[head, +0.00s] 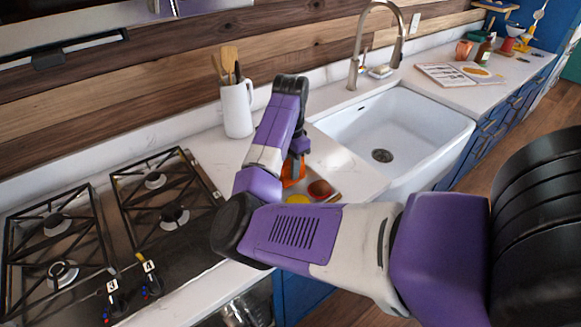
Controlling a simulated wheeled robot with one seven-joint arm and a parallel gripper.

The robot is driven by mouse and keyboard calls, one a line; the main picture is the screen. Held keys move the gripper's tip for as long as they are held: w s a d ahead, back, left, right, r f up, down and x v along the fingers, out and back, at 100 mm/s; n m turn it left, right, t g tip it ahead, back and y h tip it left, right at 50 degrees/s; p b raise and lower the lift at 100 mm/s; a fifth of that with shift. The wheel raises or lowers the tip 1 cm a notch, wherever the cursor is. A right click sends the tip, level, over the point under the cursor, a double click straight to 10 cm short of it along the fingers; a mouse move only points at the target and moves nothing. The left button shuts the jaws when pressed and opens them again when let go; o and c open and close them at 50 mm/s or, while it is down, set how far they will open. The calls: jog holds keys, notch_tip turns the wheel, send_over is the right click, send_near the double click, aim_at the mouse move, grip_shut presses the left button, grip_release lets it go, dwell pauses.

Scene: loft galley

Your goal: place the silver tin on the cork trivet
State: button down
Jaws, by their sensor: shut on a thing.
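My gripper (296,170) points down over the counter between the stove and the sink, mostly hidden behind my own purple wrist. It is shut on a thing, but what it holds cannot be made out. An orange patch shows at its lower end; I cannot tell whether this is a finger or an object. I cannot make out the silver tin or the cork trivet; my arm covers part of the counter.
A red-brown round item (320,189) and a yellow one (298,199) lie near my gripper. A white jug (237,110) with utensils stands behind to the left. The gas stove (110,235) is left, the white sink (395,135) right, with an open book (445,74) beyond.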

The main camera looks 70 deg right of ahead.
jog(key=c, duration=1.1)
grip_release()
notch_tip(320, 180, up, 12)
jog(key=shift+r, duration=0.15)
